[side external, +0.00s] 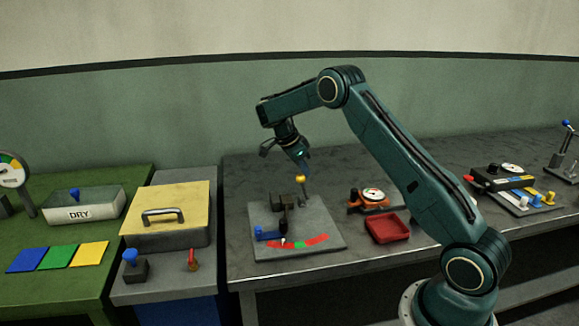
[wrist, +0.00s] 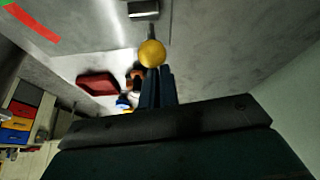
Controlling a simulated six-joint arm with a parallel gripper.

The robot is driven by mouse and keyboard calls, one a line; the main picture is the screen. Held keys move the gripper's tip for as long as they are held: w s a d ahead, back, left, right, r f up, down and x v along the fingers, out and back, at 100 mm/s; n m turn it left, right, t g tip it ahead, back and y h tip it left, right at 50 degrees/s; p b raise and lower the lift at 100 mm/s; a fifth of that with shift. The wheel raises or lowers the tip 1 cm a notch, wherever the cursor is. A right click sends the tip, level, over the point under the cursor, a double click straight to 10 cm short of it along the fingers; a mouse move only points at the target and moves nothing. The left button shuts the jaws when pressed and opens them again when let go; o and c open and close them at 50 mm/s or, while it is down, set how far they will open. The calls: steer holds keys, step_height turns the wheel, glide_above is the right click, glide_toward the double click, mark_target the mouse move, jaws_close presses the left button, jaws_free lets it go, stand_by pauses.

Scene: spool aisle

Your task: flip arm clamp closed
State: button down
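The clamp stands on a grey plate (side external: 325,240) on the dark bench. Its arm, tipped with a yellow ball knob (side external: 300,179), stands roughly upright at the plate's back. A dark block (side external: 284,201) and a blue part (side external: 268,235) sit in front of it, near a red and green scale (side external: 300,243). My gripper (side external: 303,167) points down just above the yellow knob. In the wrist view, the knob (wrist: 152,53) shows just past the tips of my gripper (wrist: 158,70). The fingers look close together, with nothing between them; contact with the knob cannot be told.
A red tray (side external: 387,228) and an orange-based dial (side external: 368,199) stand right of the plate. A yellow-lidded box (side external: 165,215) is at the left. A panel with coloured knobs (side external: 520,200) is at the far right. Bare bench lies behind the plate.

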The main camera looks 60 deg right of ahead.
steer(key=shift+w+a+r, duration=0.1)
steer(key=shift+w+a, duration=0.25)
steer(key=shift+a, duration=0.1)
steer(key=shift+v, duration=1.2)
steer(key=shift+s+d+r+v, duration=0.1)
steer(key=shift+v, duration=0.65)
steer(key=shift+s+d+r+v, duration=0.1)
steer(key=shift+d+v, duration=0.05)
steer(key=shift+v, duration=0.55)
steer(key=shift+s+d+v, duration=0.1)
steer(key=shift+v, duration=0.65)
